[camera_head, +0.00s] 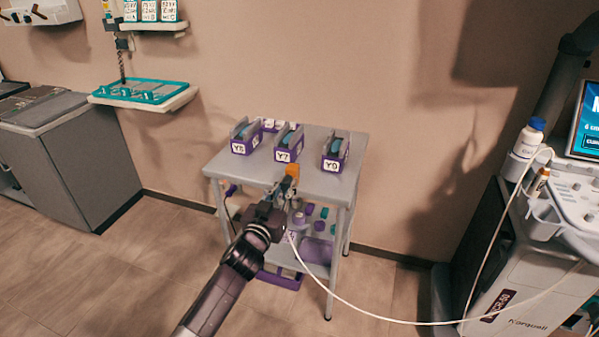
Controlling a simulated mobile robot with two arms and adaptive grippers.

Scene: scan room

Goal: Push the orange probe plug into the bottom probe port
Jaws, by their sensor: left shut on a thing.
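The orange probe plug (292,170) is small and boxy. It is held above the front part of the grey cart top, seen against the surface. My left gripper (288,181) is shut on it, its arm reaching in from the bottom. A white cable (355,307) trails from near the gripper down and right to the ultrasound machine (521,293). I cannot make out the bottom probe port on the machine in this view. My right gripper is not in view.
The grey cart (311,179) carries purple-grey holders labelled Y6 (240,148), Y7 (284,156) and Y9 (333,165). Purple items lie on its lower shelf. A white bottle (528,138) stands on the machine. Open floor (384,285) lies between cart and machine, crossed by the cable.

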